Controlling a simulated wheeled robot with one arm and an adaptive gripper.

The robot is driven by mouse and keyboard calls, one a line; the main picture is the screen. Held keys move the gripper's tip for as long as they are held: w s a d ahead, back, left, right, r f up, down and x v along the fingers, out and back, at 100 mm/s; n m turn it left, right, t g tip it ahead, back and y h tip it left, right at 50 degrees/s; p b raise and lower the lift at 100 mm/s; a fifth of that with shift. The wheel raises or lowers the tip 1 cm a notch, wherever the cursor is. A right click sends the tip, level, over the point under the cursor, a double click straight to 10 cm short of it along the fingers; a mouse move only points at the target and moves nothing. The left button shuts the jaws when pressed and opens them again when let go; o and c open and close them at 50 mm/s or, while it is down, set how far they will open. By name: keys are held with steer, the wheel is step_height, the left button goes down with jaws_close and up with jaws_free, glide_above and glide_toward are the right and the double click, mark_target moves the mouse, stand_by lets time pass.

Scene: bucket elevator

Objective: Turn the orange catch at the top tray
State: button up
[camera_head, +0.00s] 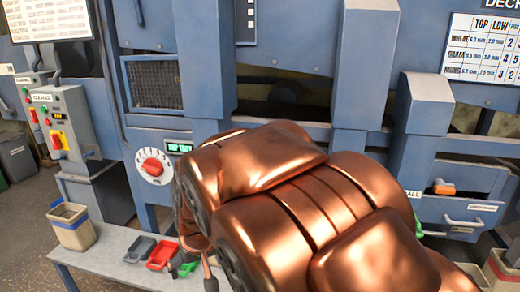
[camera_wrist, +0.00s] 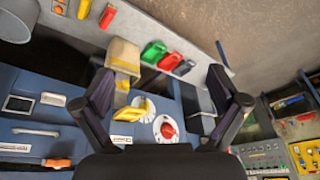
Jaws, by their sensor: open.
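In the wrist view, which is turned, an orange catch (camera_wrist: 57,163) shows at the lower left, on a blue front. My gripper (camera_wrist: 160,82) is open and empty in the wrist view, its two dark fingers spread wide. The catch lies outside the fingers, to the left of the left finger. In the head view my copper arm covers the middle and the gripper is hidden.
A red dial (camera_head: 152,166) sits on the blue machine; it also shows between the fingers (camera_wrist: 167,130). A low bench holds a beige bin (camera_head: 72,226) and red (camera_head: 162,255) and grey scoops. A grey control box (camera_head: 62,128) stands left. Blue posts project from the machine.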

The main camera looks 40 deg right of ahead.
steer(key=w+d+r+m+t+h+b, duration=0.15)
steer(key=w+d+m+t+h, duration=0.3)
steer(key=w+d, duration=1.4)
steer(key=shift+w+d+r+m+t+h+p, duration=0.15)
steer(key=shift+w+d+r+m+t+h, duration=0.35)
steer(key=shift+w+d+h, duration=2.7)
steer(key=shift+s+d+r+m+t+h+p, duration=0.15)
steer(key=shift+d+r+m, duration=0.65)
steer(key=shift+d, duration=5.45)
steer(key=shift+w+d+r+m+t+h+p, duration=0.3)
steer(key=shift+w+d+r+h, duration=0.95)
steer(key=shift+d, duration=3.5)
steer(key=shift+w+f+h, duration=0.35)
steer(key=shift+w+f, duration=0.05)
steer(key=c, duration=1)
